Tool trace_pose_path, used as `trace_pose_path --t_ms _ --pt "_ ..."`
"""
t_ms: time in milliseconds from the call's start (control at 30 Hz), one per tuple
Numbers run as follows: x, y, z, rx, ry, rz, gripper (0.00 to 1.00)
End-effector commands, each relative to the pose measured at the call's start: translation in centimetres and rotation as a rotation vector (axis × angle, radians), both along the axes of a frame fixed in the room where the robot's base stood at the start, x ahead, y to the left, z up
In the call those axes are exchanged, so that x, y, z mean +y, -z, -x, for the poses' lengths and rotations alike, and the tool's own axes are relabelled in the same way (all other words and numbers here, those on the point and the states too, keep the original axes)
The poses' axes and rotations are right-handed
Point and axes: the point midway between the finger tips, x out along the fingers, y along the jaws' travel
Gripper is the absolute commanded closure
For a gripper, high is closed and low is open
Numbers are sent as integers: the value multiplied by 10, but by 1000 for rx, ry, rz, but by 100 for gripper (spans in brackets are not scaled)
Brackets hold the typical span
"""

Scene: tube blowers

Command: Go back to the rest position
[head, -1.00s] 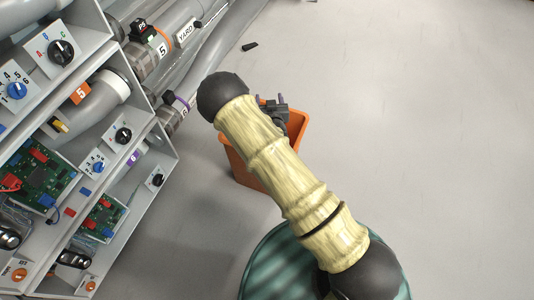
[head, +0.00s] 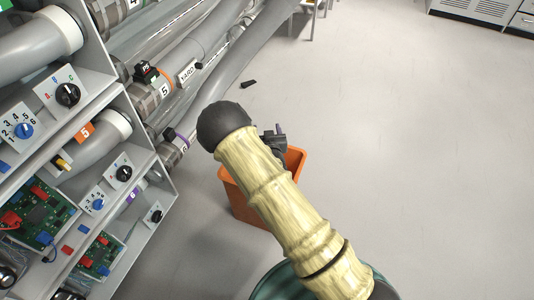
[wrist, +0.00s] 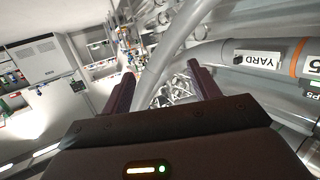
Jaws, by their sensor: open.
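My gripper (head: 280,140) shows in the head view just past the upper end of my arm, partly hidden by it, over the orange bin (head: 236,198). In the wrist view my gripper (wrist: 162,85) has its two dark fingers spread wide apart, with nothing between them. Grey tubes and a "YARD" label (wrist: 257,60) show beyond the fingers.
A shelf unit (head: 150,235) with knob panels and circuit boards stands at the left. Large grey tubes (head: 225,75) run behind it. The floor at the right is clear.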

Motion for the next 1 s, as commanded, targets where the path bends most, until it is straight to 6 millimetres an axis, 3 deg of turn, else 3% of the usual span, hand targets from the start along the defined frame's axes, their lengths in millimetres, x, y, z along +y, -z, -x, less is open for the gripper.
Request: trace_pose_path --t_ms 267,533,767,1000 --pt "-7 -2 -1 15 18 -2 39" --pt "-57 -24 8 223 157 -26 39" --pt "-100 -49 45 471 234 -50 39" --pt "-131 -83 105 705 237 -56 39"
